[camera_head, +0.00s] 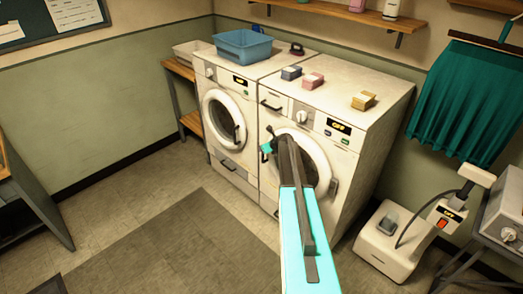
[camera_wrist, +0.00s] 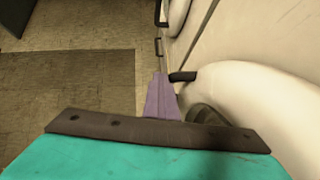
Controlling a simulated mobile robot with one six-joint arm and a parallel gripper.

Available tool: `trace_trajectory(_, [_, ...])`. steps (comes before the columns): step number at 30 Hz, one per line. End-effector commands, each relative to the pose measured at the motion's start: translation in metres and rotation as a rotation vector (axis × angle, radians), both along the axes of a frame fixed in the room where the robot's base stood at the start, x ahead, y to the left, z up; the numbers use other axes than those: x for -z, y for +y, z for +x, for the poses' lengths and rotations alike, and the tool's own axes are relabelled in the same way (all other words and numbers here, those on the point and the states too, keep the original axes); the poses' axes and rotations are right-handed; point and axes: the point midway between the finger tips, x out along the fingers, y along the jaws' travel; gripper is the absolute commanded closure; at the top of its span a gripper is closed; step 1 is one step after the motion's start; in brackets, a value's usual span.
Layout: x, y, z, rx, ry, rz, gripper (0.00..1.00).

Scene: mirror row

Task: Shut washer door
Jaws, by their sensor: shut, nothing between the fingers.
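Two white front-loading machines stand side by side, the left one (camera_head: 228,165) and the right one (camera_head: 330,128); I cannot tell which is the washer. My gripper (camera_head: 266,150) is at the left part of the right machine's round door (camera_head: 318,160), and my arm hides much of that door. I cannot tell whether this door is ajar. In the wrist view, my shut, empty gripper (camera_wrist: 160,88) points along the machine front, beside a curved white rim (camera_wrist: 270,105) and close to a short black bar (camera_wrist: 183,76). Contact is unclear. The left machine's round door (camera_head: 224,121) looks closed.
A blue basin (camera_head: 242,46) and small boxes, including a yellow one (camera_head: 363,100), sit on the machine tops. A white floor unit (camera_head: 385,245) stands at right. The floor mat (camera_head: 170,250) in front is clear.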

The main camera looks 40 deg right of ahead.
Motion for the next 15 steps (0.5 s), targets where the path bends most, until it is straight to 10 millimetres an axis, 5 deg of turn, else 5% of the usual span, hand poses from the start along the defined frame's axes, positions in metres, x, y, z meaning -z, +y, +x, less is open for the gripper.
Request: trace_trajectory(15, [-0.002, 0.019, -0.012, -0.001, -0.001, -0.001, 1.00])
